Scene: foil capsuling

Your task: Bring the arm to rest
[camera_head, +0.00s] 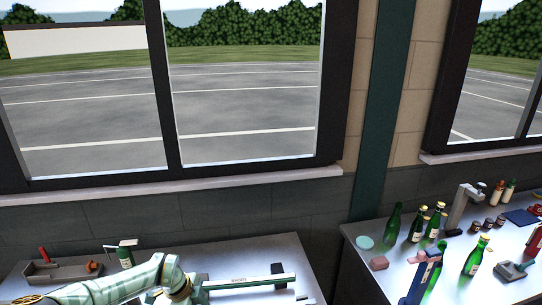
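My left arm, pale green and white, comes in low from the left over the left bench (215,257). My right gripper cannot be made out. Several green bottles stand upright on the right bench (372,231), among them one without a light neck (393,220) and one with a gold-and-white neck (475,255).
A blue-and-red upright object (424,277) is at the right bench's front. A grey stand (462,208) and small jars are behind. A gap separates the benches.

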